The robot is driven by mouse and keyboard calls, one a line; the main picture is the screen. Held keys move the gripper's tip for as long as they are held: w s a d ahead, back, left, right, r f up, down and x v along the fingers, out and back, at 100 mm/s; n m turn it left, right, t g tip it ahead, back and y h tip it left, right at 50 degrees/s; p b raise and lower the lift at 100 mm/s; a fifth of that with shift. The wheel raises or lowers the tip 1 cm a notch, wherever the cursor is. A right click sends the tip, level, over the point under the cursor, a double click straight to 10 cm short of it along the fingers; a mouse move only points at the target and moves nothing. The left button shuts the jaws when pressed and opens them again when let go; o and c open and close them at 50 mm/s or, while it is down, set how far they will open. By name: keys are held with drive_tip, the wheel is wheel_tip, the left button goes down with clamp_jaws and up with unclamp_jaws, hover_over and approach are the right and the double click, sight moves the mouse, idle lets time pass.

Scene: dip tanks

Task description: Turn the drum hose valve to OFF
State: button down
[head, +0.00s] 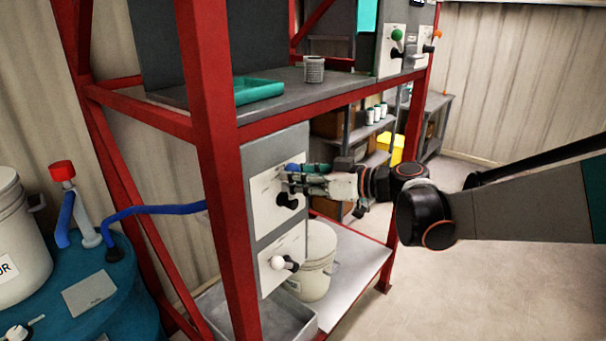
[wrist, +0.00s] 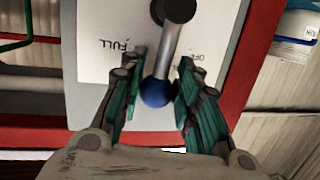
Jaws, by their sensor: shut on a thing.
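The drum hose valve is a lever with a black hub (wrist: 173,8), a grey rod and a blue ball knob (wrist: 157,92), on a white plate (wrist: 95,75). In the wrist view the plate reads FULL left of the lever and OFF right of it, both upside down. The lever lies between the two words. My gripper (wrist: 158,85) has one green finger on each side of the blue knob and is shut on it. In the head view my gripper (head: 300,179) is at the plate; the blue knob (head: 293,168) shows partly and the black hub (head: 287,201) sits below.
A second lever with a white knob (head: 277,262) is on the plate below. A red frame post (head: 215,150) stands left of the panel. A blue hose (head: 150,209) runs from the teal drum (head: 125,290) towards the frame. A white bucket (head: 318,262) stands on the lower shelf.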

drive_tip(key=s+a+n, duration=0.1)
drive_tip(key=s+n+h, duration=0.1)
drive_tip(key=n, duration=0.1)
drive_tip(key=shift+s+a+f+n+t, duration=0.2)
drive_tip(key=shift+a+n+t, duration=0.1)
drive_tip(key=shift+a+t, duration=0.1)
drive_tip(key=shift+s+a+f+n+t+h, duration=0.35)
drive_tip(key=shift+s+a+n+h, duration=0.25)
drive_tip(key=shift+n, duration=0.6)
drive_tip(key=shift+s+a+f+n+t+h, duration=0.2)
drive_tip(key=shift+s+f+n+t+h, duration=0.15)
drive_tip(key=shift+n, duration=0.35)
drive_tip(key=shift+s+f, duration=0.1)
drive_tip(key=shift+f, duration=0.05)
drive_tip(key=c, duration=1.2)
unclamp_jaws()
drive_tip(key=shift+d, duration=0.1)
drive_tip(key=v, duration=1.2)
